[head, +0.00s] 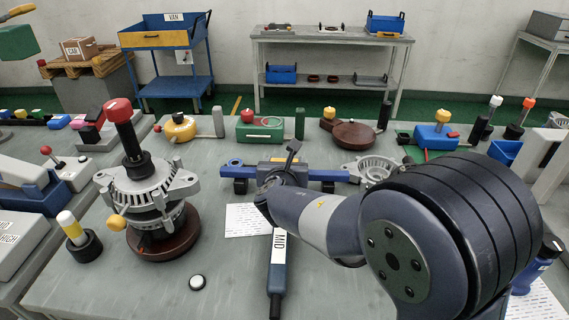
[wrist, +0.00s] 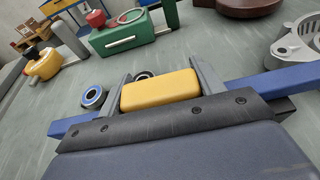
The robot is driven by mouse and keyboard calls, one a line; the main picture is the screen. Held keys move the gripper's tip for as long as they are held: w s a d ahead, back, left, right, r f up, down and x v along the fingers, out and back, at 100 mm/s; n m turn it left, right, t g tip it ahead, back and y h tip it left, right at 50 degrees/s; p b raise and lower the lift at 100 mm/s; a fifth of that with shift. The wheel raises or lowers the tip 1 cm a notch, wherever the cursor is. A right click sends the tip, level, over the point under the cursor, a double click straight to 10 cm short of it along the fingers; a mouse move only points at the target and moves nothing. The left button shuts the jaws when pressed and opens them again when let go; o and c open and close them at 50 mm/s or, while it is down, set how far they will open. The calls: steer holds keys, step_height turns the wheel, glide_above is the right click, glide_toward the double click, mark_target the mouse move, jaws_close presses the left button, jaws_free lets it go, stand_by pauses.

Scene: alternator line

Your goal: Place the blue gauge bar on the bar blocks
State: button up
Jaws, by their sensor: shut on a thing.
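The blue gauge bar (head: 325,174) lies level across the middle of the grey bench in the head view, partly hidden by my arm. In the wrist view the bar (wrist: 255,84) runs behind my gripper to both sides. My gripper (wrist: 160,88) is shut on the bar's yellow grip (wrist: 160,90), one grey finger at each end of it. Two dark bar blocks (head: 240,187) (head: 328,187) show directly under the bar, left and right of my gripper. I cannot tell whether the bar touches them or hangs just above.
An alternator (head: 148,195) on a round brown base stands at left. A grey ring-shaped housing (head: 372,168) sits close to the bar's right end. A blue-handled MID tool (head: 277,262) lies in front. Several fixtures, including a green box (head: 260,129), line the back.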

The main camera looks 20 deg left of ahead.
steer(key=o, duration=1.3)
steer(key=shift+f, duration=0.1)
steer(key=shift+s+r, duration=0.1)
steer(key=shift+r, duration=0.1)
steer(key=v, duration=1.1)
steer(key=shift+s, duration=0.4)
steer(key=shift+r, duration=0.1)
steer(key=o, duration=0.3)
